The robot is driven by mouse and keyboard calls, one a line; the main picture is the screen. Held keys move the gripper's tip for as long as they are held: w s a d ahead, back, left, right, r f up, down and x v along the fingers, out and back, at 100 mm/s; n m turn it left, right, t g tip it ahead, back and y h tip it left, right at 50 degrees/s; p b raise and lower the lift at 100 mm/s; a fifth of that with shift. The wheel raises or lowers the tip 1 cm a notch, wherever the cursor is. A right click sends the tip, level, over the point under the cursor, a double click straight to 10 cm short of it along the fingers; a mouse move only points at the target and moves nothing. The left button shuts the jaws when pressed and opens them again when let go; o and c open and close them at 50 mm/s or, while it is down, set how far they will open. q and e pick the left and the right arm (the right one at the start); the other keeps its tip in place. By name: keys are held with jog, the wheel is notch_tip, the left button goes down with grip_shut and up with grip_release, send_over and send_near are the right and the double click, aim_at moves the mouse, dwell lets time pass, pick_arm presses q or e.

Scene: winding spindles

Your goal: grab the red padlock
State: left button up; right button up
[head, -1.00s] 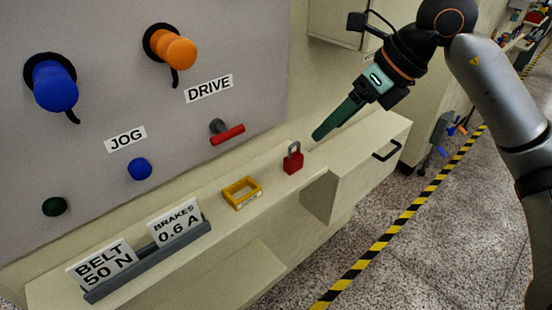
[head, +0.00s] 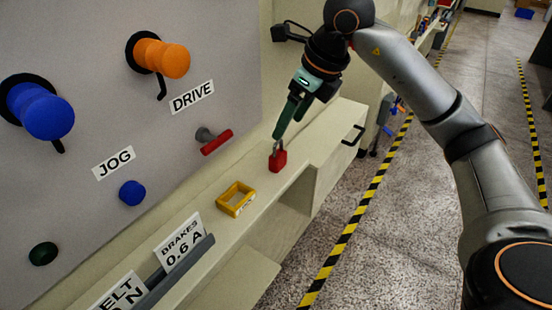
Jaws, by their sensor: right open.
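The red padlock (head: 278,161) stands upright on the cream ledge (head: 258,187), its grey shackle on top. My right gripper (head: 286,131) comes down from above with its green fingers open. Its fingertips are at the top of the shackle, close to it or around it; I cannot tell whether they touch. The padlock's red body is in plain sight below the fingers. My left gripper is not in view.
A red-handled lever (head: 216,142) sticks out of the grey panel (head: 90,115) behind. Sign cards (head: 181,243) stand in a grey holder at the front left. A black drawer handle (head: 353,135) is at the right.

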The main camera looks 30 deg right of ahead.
aim_at(278, 155)
jog(key=x, duration=0.7)
jog(key=shift+w+f, duration=0.25)
jog(key=shift+w, duration=0.1)
grip_shut()
